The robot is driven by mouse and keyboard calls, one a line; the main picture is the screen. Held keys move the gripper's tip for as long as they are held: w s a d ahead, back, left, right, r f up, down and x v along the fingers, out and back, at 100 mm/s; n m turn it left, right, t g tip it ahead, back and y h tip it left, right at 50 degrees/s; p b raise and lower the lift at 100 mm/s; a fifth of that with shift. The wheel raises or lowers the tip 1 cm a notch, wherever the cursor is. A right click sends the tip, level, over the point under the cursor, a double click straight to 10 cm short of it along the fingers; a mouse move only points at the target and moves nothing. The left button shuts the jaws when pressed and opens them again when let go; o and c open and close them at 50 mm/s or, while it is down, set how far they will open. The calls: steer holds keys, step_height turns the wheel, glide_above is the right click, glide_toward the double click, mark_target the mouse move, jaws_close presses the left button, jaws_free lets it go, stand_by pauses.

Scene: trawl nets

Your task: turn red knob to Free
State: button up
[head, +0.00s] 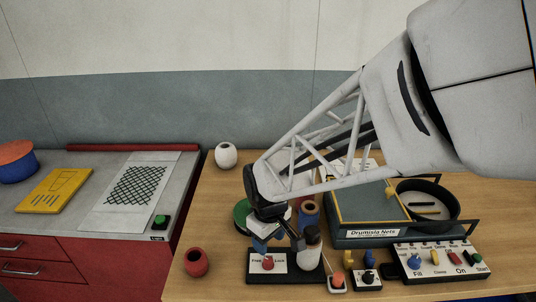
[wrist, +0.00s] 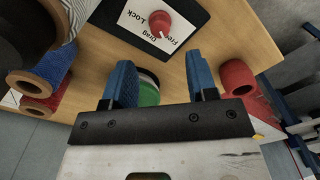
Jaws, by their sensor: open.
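The red knob (head: 268,264) sits on a white label (head: 281,261) with the words Free, Drag and Lock, on a black base (head: 304,274). In the wrist view the knob (wrist: 159,23) is near the top, beyond my fingertips. A small white mark shows on its worded side; I cannot tell which word it points at. My gripper (wrist: 161,72) has two blue fingers spread apart with nothing held between them. In the head view my gripper (head: 268,236) is above and behind the knob, apart from it, and partly hidden by the arm.
A red spool (head: 196,262) stands to the left, and a green round thing (head: 242,214) lies behind.

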mark_target(268, 259)
steer(key=shift+m, duration=1.3)
steer(key=shift+f, duration=3.9)
steer(key=c, duration=0.9)
steer(key=shift+c, duration=0.2)
